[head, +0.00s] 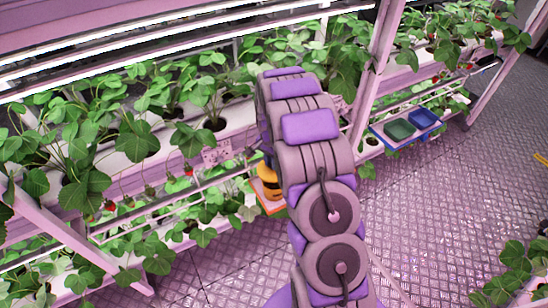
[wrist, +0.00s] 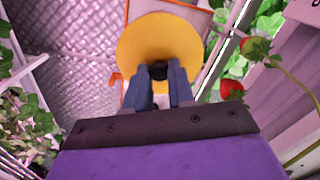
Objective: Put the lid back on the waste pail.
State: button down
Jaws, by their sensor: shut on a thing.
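My gripper is hidden behind the arm there. The lid covers whatever is under it in the wrist view, so I cannot tell whether it touches the pail's rim.
An orange-edged board (head: 272,209) is under the pail. Strawberry racks with plants (head: 90,160) run along the left and back. A red berry (wrist: 232,89) hangs close right of my gripper. The metal floor (head: 430,210) is open there.

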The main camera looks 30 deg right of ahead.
aim_at(273, 172)
jog(key=shift+d+f+b, duration=0.25)
jog(key=shift+d+f, duration=0.25)
jog(key=shift+f, duration=0.3)
jog(key=shift+d+f+b, duration=0.25)
jog(key=shift+d+f, duration=0.25)
jog(key=shift+f, duration=0.65)
jog(key=shift+a+f, duration=0.35)
jog(key=shift+f, duration=0.3)
jog(key=shift+a+f, duration=0.3)
jog(key=shift+f, duration=0.3)
jog(key=shift+d+f, duration=0.1)
jog(key=shift+d, duration=0.35)
jog(key=shift+a, duration=0.15)
jog(key=shift+a, duration=0.3)
jog(key=shift+d, duration=0.15)
